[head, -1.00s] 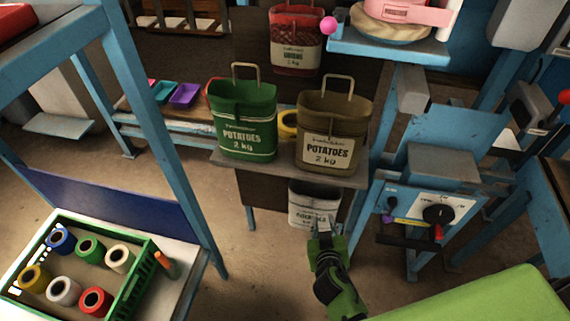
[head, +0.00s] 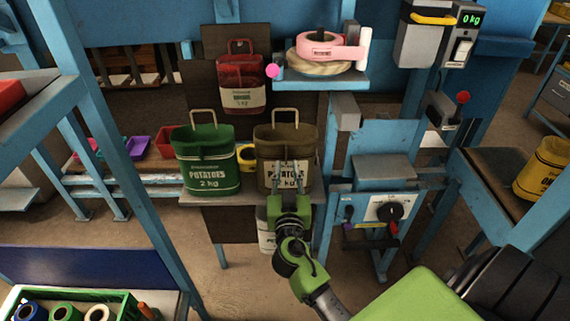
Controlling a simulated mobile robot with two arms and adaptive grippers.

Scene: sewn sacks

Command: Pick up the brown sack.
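The brown sack (head: 286,143) stands upright on a small shelf, with a beige loop handle on top and a pale potatoes label on its front. My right gripper (head: 289,172) is in front of its label, fingers pointing at the sack and covering part of the lettering. The two fingers look spread apart with the label showing between them. Whether they touch the sack cannot be told. The handle is free. My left gripper is not in view.
A green sack (head: 207,160) stands close on the left on the same shelf (head: 232,199). A red sack (head: 241,84) hangs behind. A pale sack (head: 264,232) is below. A blue ledge with a pink tape dispenser (head: 326,46) overhangs at the upper right.

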